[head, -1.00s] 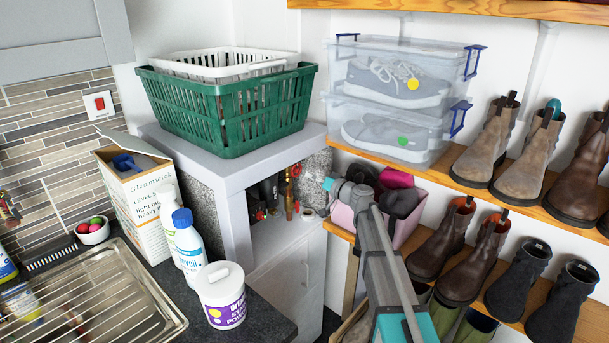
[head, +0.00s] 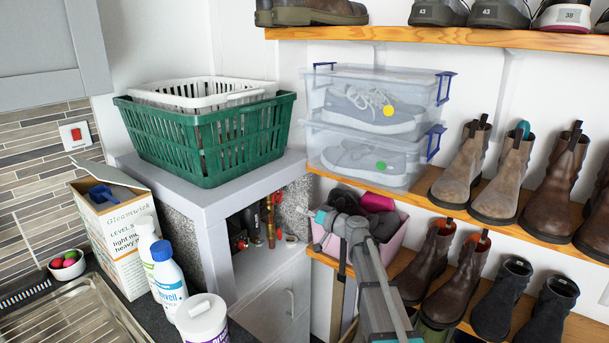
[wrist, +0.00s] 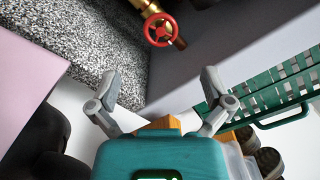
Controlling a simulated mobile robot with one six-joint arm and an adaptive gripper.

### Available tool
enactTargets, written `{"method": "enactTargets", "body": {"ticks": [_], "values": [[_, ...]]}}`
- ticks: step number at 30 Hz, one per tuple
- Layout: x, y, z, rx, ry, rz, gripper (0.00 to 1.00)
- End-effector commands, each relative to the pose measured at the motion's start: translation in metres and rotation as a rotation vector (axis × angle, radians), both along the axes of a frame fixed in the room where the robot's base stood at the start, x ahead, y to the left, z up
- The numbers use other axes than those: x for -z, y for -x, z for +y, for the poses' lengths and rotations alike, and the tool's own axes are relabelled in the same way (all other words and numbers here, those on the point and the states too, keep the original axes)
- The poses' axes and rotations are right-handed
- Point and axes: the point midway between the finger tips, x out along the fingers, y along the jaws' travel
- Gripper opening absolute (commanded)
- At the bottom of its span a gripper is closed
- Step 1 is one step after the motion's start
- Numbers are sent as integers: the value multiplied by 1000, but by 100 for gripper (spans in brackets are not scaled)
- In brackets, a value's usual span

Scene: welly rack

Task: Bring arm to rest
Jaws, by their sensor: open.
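My gripper (wrist: 160,84) is open in the wrist view, its two grey fingers spread wide with nothing between them. Its teal body fills the bottom of that view. A red valve wheel (wrist: 160,29) on a brass pipe shows beyond the fingers, apart from them. In the head view my arm reaches up from the bottom, and its far end is in front of the pink bin (head: 389,240) on the lower shelf. The fingers cannot be made out there.
A green basket (head: 205,140) sits on the grey boxed ledge (head: 215,200) above the pipes. Clear shoe boxes (head: 368,150) and several boots (head: 462,175) fill the shelves at right. Bottles, a carton (head: 118,235) and a white tub (head: 203,320) stand at the sink.

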Motion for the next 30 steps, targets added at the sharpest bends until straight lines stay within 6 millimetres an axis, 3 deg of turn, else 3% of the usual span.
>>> {"method": "enactTargets", "body": {"ticks": [5, 14, 23, 30], "values": [[19, 31, 2, -48, 84, 59, 100], [76, 107, -9, -130, 334, 268, 100], [132, 187, -47, -125, 611, 539, 100], [164, 253, -94, -39, 834, 772, 100]]}}
